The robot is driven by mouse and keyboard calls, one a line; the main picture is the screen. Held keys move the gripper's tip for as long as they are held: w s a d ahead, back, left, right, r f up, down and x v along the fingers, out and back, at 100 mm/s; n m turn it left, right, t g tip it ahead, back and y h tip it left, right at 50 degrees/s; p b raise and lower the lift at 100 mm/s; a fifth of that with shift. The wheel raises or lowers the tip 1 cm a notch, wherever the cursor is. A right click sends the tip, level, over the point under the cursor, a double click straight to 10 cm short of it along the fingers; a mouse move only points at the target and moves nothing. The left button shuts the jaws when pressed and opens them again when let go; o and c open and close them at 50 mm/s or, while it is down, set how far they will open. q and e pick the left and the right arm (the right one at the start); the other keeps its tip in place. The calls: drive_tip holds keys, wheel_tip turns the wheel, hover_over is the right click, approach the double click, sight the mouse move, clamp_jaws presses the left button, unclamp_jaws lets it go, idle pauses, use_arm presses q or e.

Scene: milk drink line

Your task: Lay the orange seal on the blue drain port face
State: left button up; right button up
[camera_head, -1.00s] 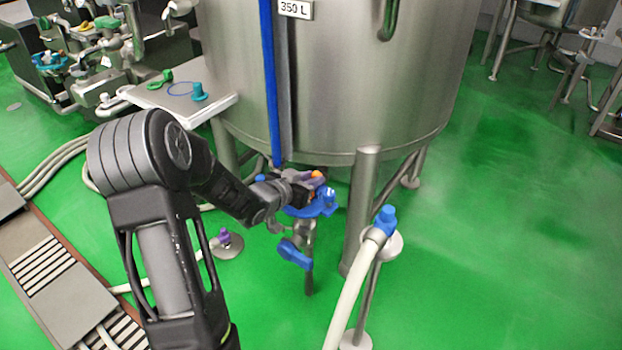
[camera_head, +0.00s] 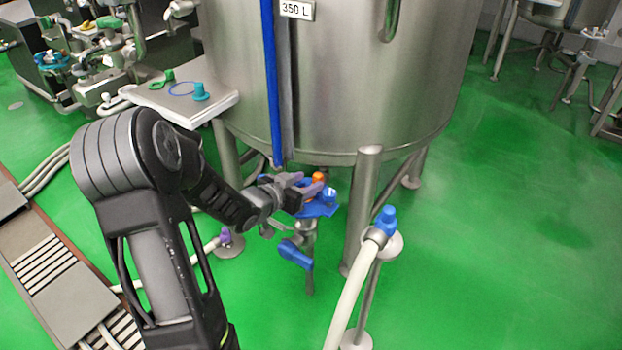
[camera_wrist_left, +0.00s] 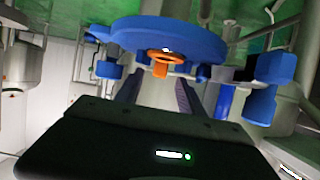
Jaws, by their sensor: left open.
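The orange seal (camera_head: 319,177) is a small ring with a tab; it shows at the blue drain port face (camera_head: 322,209) under the tank. In the left wrist view the seal (camera_wrist_left: 166,57) appears against the near edge of the round blue face (camera_wrist_left: 170,34), its tab pointing towards my gripper. I cannot tell whether it lies fully flat. My left gripper (camera_head: 304,186) is open just left of the seal; its fingers (camera_wrist_left: 157,97) stand apart, with the tab appearing between and beyond them. The fingers partly hide the port in the head view. My right gripper is not in view.
A blue valve handle (camera_head: 295,254) hangs below the port. A tank leg (camera_head: 362,205) and a blue-capped hose (camera_head: 385,220) stand to the right. Green floor is clear at right.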

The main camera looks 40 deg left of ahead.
use_arm(q)
drive_tip(key=v, duration=0.4)
drive_tip(key=shift+s+r+p, duration=0.2)
drive_tip(key=shift+s+p, duration=0.15)
drive_tip(key=shift+p, duration=0.05)
idle(0.4)
